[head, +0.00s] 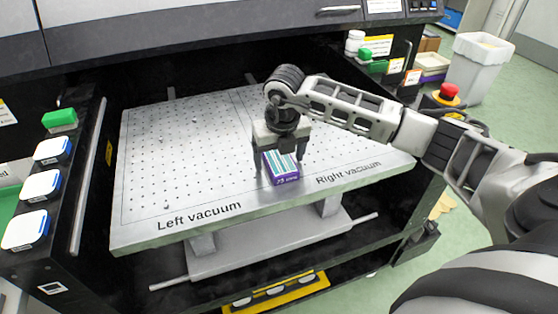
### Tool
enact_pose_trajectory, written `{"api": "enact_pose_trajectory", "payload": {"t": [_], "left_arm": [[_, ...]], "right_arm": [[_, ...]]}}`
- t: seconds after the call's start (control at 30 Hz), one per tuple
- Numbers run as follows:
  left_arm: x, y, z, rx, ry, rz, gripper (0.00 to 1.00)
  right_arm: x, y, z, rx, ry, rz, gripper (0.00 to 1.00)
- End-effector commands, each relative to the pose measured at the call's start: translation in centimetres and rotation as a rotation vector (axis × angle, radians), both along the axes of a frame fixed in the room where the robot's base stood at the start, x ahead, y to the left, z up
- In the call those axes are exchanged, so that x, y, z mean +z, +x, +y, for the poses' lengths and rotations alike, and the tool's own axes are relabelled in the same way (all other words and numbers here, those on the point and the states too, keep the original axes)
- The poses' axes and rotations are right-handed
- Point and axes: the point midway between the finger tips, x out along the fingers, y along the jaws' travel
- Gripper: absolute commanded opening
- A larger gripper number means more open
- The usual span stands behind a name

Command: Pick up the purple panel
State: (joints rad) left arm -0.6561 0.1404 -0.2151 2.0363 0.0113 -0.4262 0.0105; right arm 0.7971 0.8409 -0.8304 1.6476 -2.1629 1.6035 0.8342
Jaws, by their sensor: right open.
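A small purple panel (287,180) with a striped teal and white top lies on the perforated metal plate (180,205), near its front edge and close to the printed words "Right vacuum". My right gripper (279,163) points down over the panel with its fingers spread, one on each side of it. The gripper body hides the rear of the panel. I cannot tell whether the fingers touch it. My left gripper is not in view.
The plate sits in a black machine opening, under a grey housing (200,25). White switches and a green button (60,118) line the left side. A red emergency button (449,92) and white bin (480,65) stand at the right.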

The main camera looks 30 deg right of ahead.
Motion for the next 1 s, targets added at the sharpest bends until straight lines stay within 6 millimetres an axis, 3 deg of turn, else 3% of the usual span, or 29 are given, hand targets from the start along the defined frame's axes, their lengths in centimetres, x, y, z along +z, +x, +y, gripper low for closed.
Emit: {"api": "enact_pose_trajectory", "payload": {"t": [0.1, 0.27, 0.37, 0.73, 0.9, 1.0], "left_arm": [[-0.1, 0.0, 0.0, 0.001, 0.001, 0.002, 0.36], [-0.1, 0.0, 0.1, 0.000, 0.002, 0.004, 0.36], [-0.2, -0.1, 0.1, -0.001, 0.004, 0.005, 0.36], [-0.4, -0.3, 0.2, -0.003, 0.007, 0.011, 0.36], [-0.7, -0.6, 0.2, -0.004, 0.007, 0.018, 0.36], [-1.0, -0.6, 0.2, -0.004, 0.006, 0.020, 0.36]], "right_arm": [[0.0, 0.0, 0.0, 0.000, 0.000, 0.000, 0.80], [0.0, 0.0, 0.0, 0.000, 0.000, 0.000, 0.35], [0.1, 0.0, 0.0, 0.000, 0.001, 0.000, 0.27], [0.9, 0.1, 0.0, 0.000, 0.001, -0.002, 0.27], [3.2, 0.1, 0.0, 0.000, 0.001, -0.004, 0.27], [5.0, -1.5, 0.5, 0.004, -0.001, -0.005, 0.27]]}}
